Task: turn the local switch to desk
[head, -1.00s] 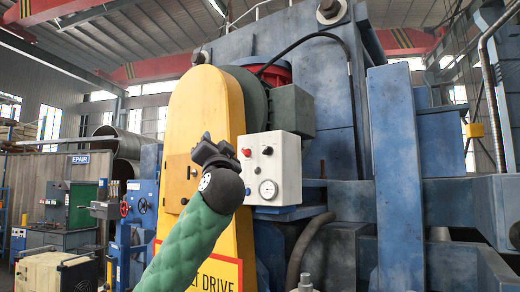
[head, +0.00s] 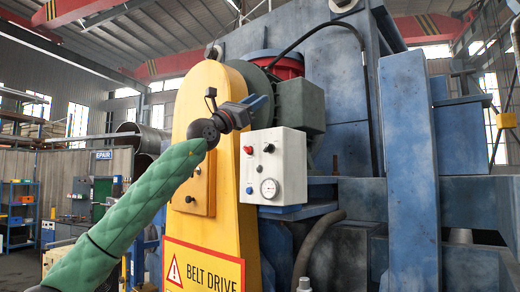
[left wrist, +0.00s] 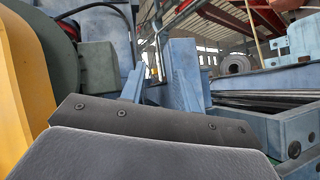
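The white control box (head: 276,168) is fixed beside the yellow belt guard. No label is readable, so I cannot tell which knob is the local switch. My left gripper (head: 259,104) is above the box's top edge, apart from the knobs, pointing right. Its fingers are too small and edge-on to read. The left wrist view shows my dark wrist housing, but not the box. My right gripper is not in view.
The yellow belt guard (head: 225,210) with a "BELT DRIVE" sign (head: 203,268) stands left of the box. A green-grey motor housing (head: 297,103) is behind and above it. A tall blue plate (head: 408,170) stands right. Space before the box looks clear.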

